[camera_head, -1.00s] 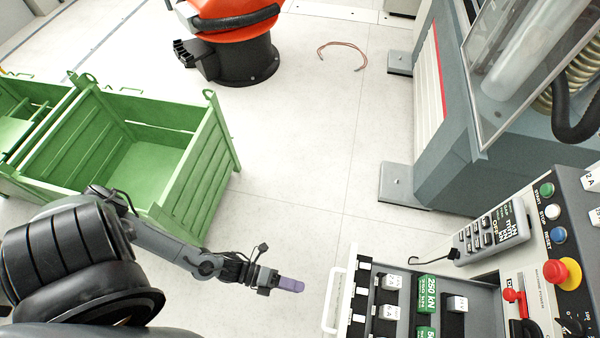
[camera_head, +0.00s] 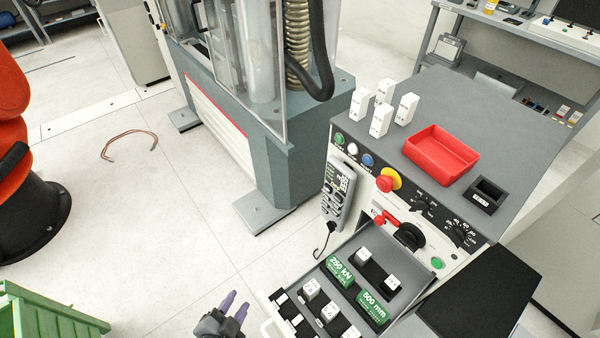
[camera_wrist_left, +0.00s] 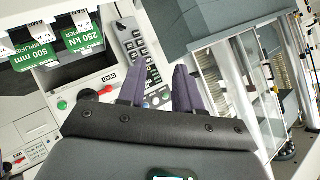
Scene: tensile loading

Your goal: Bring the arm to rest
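My left gripper (camera_head: 236,303) shows at the bottom of the head view, with two purple fingers pointing up. It is to the left of the pulled-out drawer, over the floor in the picture, apart from everything. In the left wrist view (camera_wrist_left: 160,68) its two fingers stand apart with nothing between them, so it is open and empty. Most of my left arm is outside the head view. My right gripper is in neither view.
The open drawer (camera_head: 408,297) holds white blocks and green blocks marked 250 kN and 500 mm. A console (camera_head: 450,110) carries a red tray (camera_head: 440,154) and several white blocks. A testing machine (camera_head: 300,150) stands behind. A green crate (camera_head: 50,318) is at lower left.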

